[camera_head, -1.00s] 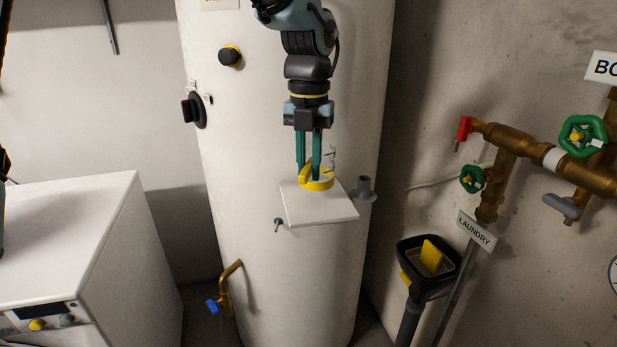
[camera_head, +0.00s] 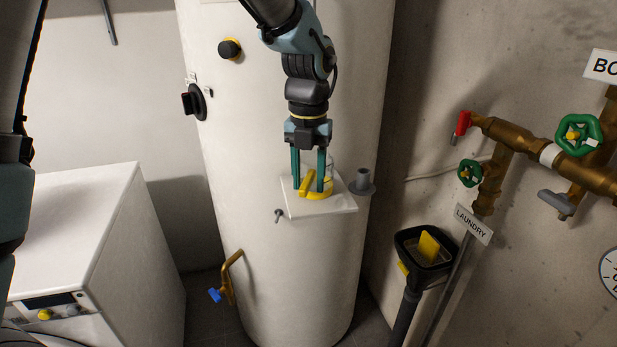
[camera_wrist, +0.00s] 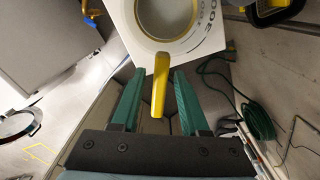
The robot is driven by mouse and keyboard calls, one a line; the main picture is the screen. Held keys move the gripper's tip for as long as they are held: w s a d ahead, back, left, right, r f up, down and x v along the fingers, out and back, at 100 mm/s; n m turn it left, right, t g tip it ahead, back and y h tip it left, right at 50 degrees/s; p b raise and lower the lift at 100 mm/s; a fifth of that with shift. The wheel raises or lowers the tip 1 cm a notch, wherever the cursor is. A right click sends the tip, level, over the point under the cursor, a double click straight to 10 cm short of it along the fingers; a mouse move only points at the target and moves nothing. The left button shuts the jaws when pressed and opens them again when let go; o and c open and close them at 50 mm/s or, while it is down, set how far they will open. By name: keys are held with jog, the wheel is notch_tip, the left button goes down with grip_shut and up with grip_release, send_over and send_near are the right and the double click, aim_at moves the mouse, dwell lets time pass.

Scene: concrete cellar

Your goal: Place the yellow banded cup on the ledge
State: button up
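The yellow banded cup (camera_head: 328,186) is clear-walled with a yellow band and handle, and appears to stand upright on the ledge (camera_head: 337,207), a white square plate on the front of the tall white tank. My gripper (camera_head: 308,189) is above the ledge, pointing down, with its two green fingers spread. In the wrist view the cup's yellow handle (camera_wrist: 158,92) lies between the fingertips (camera_wrist: 157,75), with a gap on each side. The cup's round rim is cut by the top of that view. The white ledge (camera_wrist: 128,42) shows around it.
A grey pipe stub (camera_head: 363,181) stands right beside the ledge. A small tap (camera_head: 279,215) is at its left. A black bin-like funnel (camera_head: 425,248) with a yellow item is lower right. Brass pipes with green valves (camera_head: 578,133) are on the right wall. A white appliance (camera_head: 75,230) is left.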

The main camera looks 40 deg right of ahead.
notch_tip(320, 180, up, 12)
jog(key=b, duration=0.2)
jog(key=w+a+f+n, duration=0.4)
jog(key=w+a+n, duration=0.2)
jog(key=a+n, duration=0.45)
jog(key=w+a+f+n, duration=0.4)
jog(key=w+a+n, duration=0.2)
jog(key=a+n, duration=0.4)
jog(key=s+a+f+n, duration=0.1)
jog(key=a+f+n, duration=0.1)
jog(key=a+n, duration=0.5)
jog(key=s+a+f+n+t, duration=0.1)
jog(key=a+f+n, duration=0.2)
jog(key=a+n, duration=0.3)
jog(key=s+a+f+n, duration=0.1)
jog(key=a+f+n, duration=0.1)
jog(key=a+n, duration=0.5)
jog(key=shift+a+f+n+t, duration=0.15)
jog(key=shift+n, duration=1.05)
jog(key=shift+a+f+n+t, duration=0.15)
jog(key=shift+n, duration=1)
